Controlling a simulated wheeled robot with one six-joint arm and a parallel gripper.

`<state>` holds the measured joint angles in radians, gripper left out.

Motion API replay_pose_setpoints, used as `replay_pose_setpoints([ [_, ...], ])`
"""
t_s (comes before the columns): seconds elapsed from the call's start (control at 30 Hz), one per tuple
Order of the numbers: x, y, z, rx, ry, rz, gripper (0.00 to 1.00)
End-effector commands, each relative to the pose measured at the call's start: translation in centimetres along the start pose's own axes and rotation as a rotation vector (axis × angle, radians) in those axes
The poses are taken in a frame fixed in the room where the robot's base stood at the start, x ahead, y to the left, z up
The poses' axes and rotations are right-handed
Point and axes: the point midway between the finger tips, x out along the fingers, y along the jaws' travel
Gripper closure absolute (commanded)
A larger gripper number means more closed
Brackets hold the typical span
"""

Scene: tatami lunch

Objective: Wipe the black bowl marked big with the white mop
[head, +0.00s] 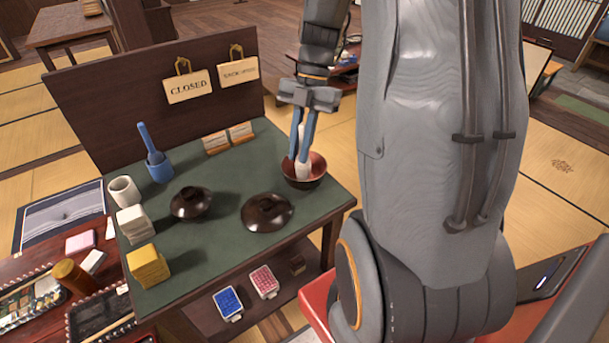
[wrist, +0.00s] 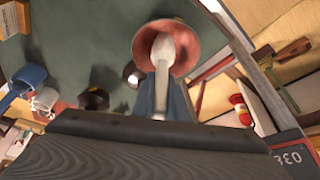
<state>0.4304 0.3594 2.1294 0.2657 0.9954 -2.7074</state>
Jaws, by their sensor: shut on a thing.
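A bowl with a dark outside and red inside (head: 316,166) stands near the right edge of the green-topped table. I cannot read a "big" mark on it. My gripper (head: 302,152) points down over the bowl, its blue-grey fingers shut on the white mop (head: 303,171). The mop's white head reaches into the bowl. In the wrist view the mop (wrist: 163,50) lies in front of the bowl's red inside (wrist: 145,42). Whether it touches the bowl's surface is hard to tell.
The green table (head: 225,240) also carries a dark lidded bowl (head: 191,202), a wide dark lid (head: 267,211), a blue cup with a blue-handled tool (head: 158,168), a white cup (head: 123,190), white blocks (head: 133,222) and yellow blocks (head: 148,265). A panel with signs (head: 190,87) stands behind.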

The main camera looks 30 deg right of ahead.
Motion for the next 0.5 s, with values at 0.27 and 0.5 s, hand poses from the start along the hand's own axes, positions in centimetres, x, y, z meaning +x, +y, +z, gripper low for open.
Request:
replay_pose_setpoints([
  [0.27, 0.00, -0.04, 0.00, -0.108, 0.000, -0.044, 1.00],
  [0.5, -0.04, -0.11, -0.03, -0.073, 0.000, -0.029, 1.00],
])
